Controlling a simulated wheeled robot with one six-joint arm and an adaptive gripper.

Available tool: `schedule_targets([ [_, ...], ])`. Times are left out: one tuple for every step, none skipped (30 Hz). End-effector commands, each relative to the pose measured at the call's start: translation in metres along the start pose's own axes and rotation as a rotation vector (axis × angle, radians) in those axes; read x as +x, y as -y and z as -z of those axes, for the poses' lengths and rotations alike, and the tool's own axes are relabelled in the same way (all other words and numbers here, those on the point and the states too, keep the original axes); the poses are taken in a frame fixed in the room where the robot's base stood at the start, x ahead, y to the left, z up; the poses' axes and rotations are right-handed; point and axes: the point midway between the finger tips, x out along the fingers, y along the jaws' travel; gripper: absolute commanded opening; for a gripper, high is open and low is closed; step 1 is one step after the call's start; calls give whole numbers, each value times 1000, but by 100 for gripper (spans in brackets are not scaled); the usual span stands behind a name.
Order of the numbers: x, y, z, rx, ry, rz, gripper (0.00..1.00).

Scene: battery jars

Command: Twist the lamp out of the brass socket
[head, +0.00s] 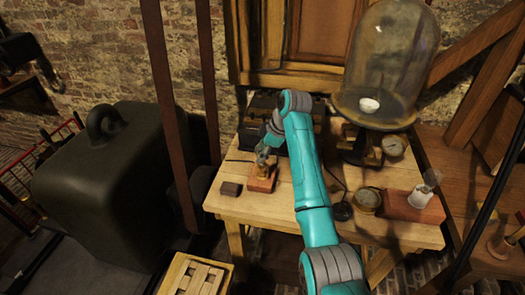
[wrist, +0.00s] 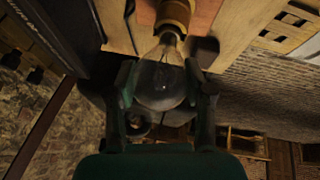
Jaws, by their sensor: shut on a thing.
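The lamp (wrist: 161,84) is a clear glass bulb. In the wrist view its neck meets the brass socket (wrist: 175,13) at the top of the picture. My gripper (wrist: 164,78) has a finger on each side of the glass and is shut on the lamp. In the head view my gripper (head: 266,155) is above a reddish block (head: 262,182) on the wooden table, at the left of my arm. The lamp and socket are small and partly hidden by my gripper there. I cannot tell how far the lamp's thread sits in the socket.
A glass bell jar (head: 388,65) stands at the table's back right, near a round gauge (head: 393,146). Another bulb (head: 421,196) stands on a reddish block (head: 405,208) at the right. A small dark block (head: 231,189) lies left of the socket's block.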

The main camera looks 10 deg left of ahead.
Motion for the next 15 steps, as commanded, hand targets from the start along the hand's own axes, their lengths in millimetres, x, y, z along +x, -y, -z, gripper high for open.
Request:
schedule_targets([
  [1,0,-1,-16,-3,12,10],
  [1,0,-1,-36,-7,20,10],
  [0,0,-2,-69,-14,33,10],
  [0,-1,-2,-98,-21,45,10],
  [0,-1,-2,-129,-28,60,10],
  [0,-1,-2,-170,-37,77,10],
  [0,-1,-2,-201,-44,89,10],
  [1,0,-2,-231,-50,103,10],
  [0,-1,-1,-272,-60,119,10],
  [0,-1,-1,-302,-67,131,10],
  [1,-1,-1,-331,-72,144,10],
  [1,0,-1,-369,-80,160,10],
  [0,0,-1,-395,-87,171,10],
  [1,0,-1,-419,-92,182,10],
  [1,0,-1,-446,-98,192,10],
])
